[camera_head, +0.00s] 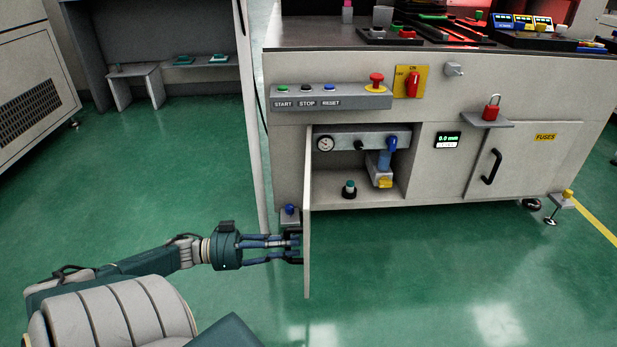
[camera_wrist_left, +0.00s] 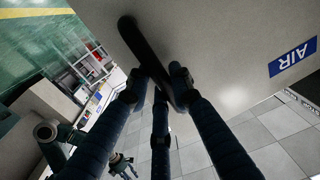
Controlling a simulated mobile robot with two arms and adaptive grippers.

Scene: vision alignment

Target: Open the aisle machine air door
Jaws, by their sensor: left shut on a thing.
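The air door (camera_head: 307,225) stands swung out from the machine and shows almost edge-on in the head view. In the left wrist view its pale outer face (camera_wrist_left: 225,50) carries a blue AIR label (camera_wrist_left: 292,57) and a black bar handle (camera_wrist_left: 147,48). My left gripper (camera_head: 294,246) is at the door's outer side, its fingers (camera_wrist_left: 156,88) shut on the handle. The open compartment (camera_head: 330,185) holds a gauge (camera_head: 325,144), a blue-bowled unit (camera_head: 384,160) and a black knob with a green top (camera_head: 349,189). A small gripper-like shape (camera_wrist_left: 122,165) may be my right gripper; its state is unclear.
A START, STOP, RESET button panel (camera_head: 330,98) is above the compartment. The fuses door (camera_head: 523,160) to the right is closed. A pale vertical post (camera_head: 250,120) stands left of the machine. The green floor (camera_head: 180,150) is clear on the left.

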